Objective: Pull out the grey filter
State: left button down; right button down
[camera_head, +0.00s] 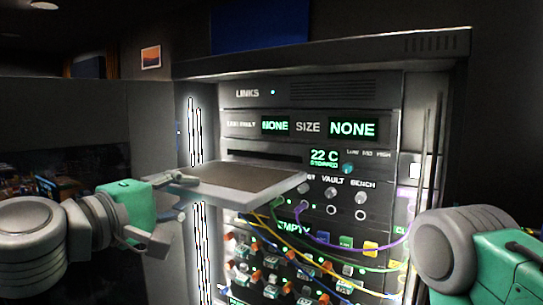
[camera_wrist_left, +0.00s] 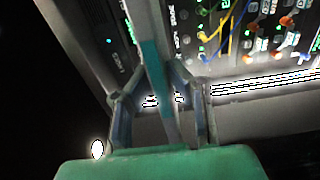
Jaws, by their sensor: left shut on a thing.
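The grey filter (camera_head: 250,177) is a flat plate with a light grey frame and a brownish face. It sticks far out of the front of the rack, roughly level, below a dark slot (camera_head: 265,156). My left gripper (camera_head: 178,184) is shut on its left outer edge. In the left wrist view the fingers (camera_wrist_left: 160,85) close on the filter, seen nearly edge-on as a narrow strip (camera_wrist_left: 146,25). Whether the filter's far edge is still inside the rack cannot be told. My right gripper (camera_head: 512,262) shows only its green body at the right edge; its fingers are hidden.
The rack (camera_head: 320,90) has lit displays, one reading 22 C STOPPED (camera_head: 324,158). Knobs (camera_head: 331,193) sit right of the filter. Yellow, blue, green and purple cables (camera_head: 385,247) hang over the sockets below it. Open space lies left of the rack.

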aim_at(197, 174)
pick_arm(q)
jog(key=shift+w+b, duration=0.3)
jog(key=shift+w, duration=4.05)
